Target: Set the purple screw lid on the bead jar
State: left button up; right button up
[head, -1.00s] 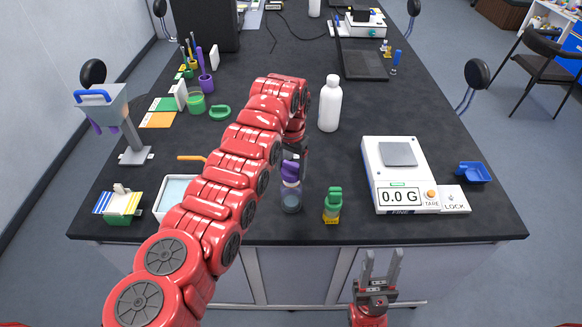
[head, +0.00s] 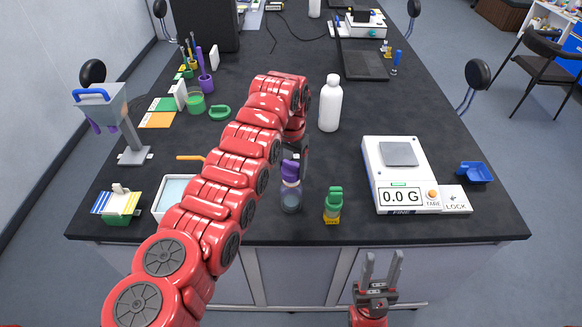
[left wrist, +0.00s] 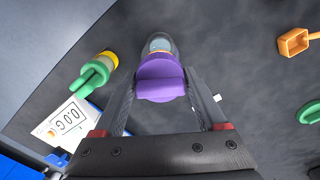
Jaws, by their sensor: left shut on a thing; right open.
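The purple screw lid (head: 290,170) is directly over the mouth of the clear bead jar (head: 291,200), near the table's front edge. The lid looks in line with the jar and touching its top; I cannot tell whether it is seated. My left gripper (left wrist: 161,88) is shut on the lid, one finger on each side, in the left wrist view. There the lid (left wrist: 160,76) hides most of the jar (left wrist: 159,45). In the head view my left arm partly hides that gripper. My right gripper (head: 382,262) is open and empty, in front of the table edge.
The scale (head: 370,175) is further right, reading 0.0 G. A white bottle (head: 330,104) stands behind. A white tray (head: 160,208) lies left, partly behind my arm.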

pick_arm(q)
jog(key=shift+f+b, duration=0.6)
jog(key=shift+f, duration=0.55)
dwell(1.2)
jog(key=shift+b, duration=0.35)
jog(key=o, duration=1.2)
jog(key=shift+o, duration=0.2)
